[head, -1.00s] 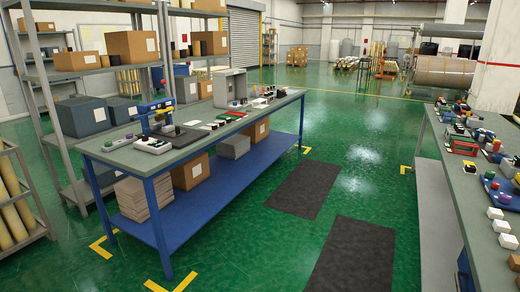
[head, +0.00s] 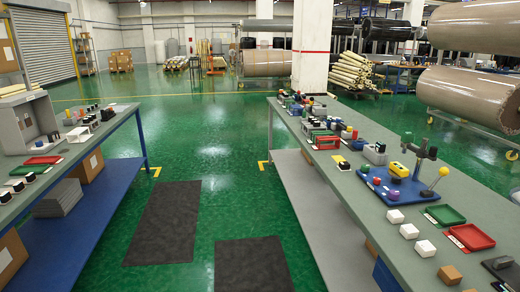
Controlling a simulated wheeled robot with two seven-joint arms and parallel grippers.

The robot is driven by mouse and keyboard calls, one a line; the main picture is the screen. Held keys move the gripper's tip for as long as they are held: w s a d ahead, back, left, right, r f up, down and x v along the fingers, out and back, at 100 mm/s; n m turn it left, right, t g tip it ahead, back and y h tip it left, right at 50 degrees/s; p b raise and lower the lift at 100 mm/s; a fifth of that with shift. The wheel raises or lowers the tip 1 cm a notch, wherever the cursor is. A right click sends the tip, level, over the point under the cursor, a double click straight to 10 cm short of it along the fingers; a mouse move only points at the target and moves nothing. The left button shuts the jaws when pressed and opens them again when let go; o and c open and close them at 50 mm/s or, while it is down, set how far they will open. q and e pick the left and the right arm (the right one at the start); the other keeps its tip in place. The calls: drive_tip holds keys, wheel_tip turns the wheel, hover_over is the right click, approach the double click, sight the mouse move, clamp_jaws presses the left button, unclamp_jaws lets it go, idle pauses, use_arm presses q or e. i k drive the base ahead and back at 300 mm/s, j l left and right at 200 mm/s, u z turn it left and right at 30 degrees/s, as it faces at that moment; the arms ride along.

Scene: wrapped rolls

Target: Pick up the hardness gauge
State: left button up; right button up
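No object can be named as the hardness gauge with certainty at this size. On the right bench (head: 345,190), a blue board (head: 388,184) carries a small yellow device (head: 399,169), a dark grey stand (head: 421,152) and several small coloured pieces. A lever with a yellow ball (head: 443,171) sticks up at the board's right side. Another yellow-topped piece (head: 342,162) lies a little farther back on the same bench. Neither of my grippers is in view.
White blocks (head: 409,231), a green tray (head: 445,215) and a red tray (head: 471,236) lie on the right bench's near part. The left bench (head: 85,150) holds a grey box (head: 28,122) and small items. Dark mats (head: 165,222) lie on the open green floor between the benches.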

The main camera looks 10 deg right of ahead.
sight(407, 138)
drive_tip(key=i+z, duration=0.15)
drive_tip(key=i, duration=1.55)
